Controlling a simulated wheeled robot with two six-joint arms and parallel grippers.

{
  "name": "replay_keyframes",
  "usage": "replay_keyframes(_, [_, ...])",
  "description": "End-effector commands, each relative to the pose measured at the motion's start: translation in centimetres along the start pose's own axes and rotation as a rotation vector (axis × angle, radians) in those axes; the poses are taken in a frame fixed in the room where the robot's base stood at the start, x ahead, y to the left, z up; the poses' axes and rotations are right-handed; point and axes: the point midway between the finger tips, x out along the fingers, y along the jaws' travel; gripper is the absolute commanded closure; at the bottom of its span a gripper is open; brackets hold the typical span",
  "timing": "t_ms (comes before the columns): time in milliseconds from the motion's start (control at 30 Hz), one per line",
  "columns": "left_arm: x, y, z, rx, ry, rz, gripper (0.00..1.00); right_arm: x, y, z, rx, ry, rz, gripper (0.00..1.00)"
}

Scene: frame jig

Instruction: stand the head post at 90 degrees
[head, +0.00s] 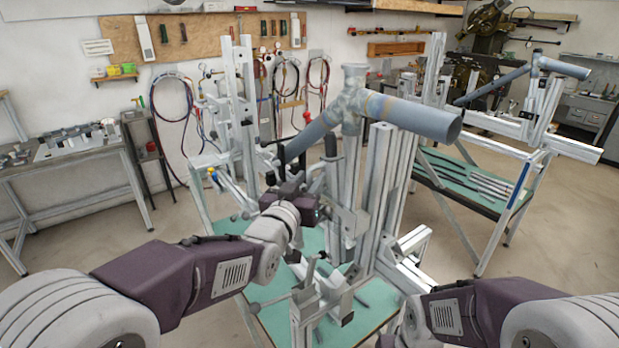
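The jig stands in the middle with several upright aluminium posts. A tall one (376,185) rises right of centre and looks close to upright; another pair (240,90) stands at the back left. I cannot tell for sure which is the head post. A blue-grey tube frame (425,119) sits at the top of the jig, its open end facing right. My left gripper (305,180) is at the jig's near left side, among dark clamp parts; its fingers blend with them, so its opening and any hold are unclear. My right arm enters at lower right; its gripper does not show.
The jig stands over a green-topped table (265,300). A second green-topped stand (455,183) with rods and another tube frame (490,85) is at right. A metal workbench (75,160) is at left. Floor between the tables is clear.

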Motion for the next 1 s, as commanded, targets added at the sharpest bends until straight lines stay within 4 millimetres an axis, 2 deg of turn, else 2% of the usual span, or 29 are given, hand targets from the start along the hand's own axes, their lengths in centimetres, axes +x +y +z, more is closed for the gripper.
replay_keyframes(267, [0.32,-0.01,0.05,0.0,0.0,0.0,0.66,-0.03,0.0,0.01,0.0,0.0,0.0,1.0])
replay_keyframes(400, [0.31,-0.01,0.05,0.0,0.0,0.0,1.0,-0.03,0.0,0.01,0.0,0.0,0.0,1.0])
replay_keyframes(1000, [0.29,-0.01,0.06,0.0,-0.001,0.0,1.0,-0.03,0.0,0.01,0.0,0.0,0.0,1.0])
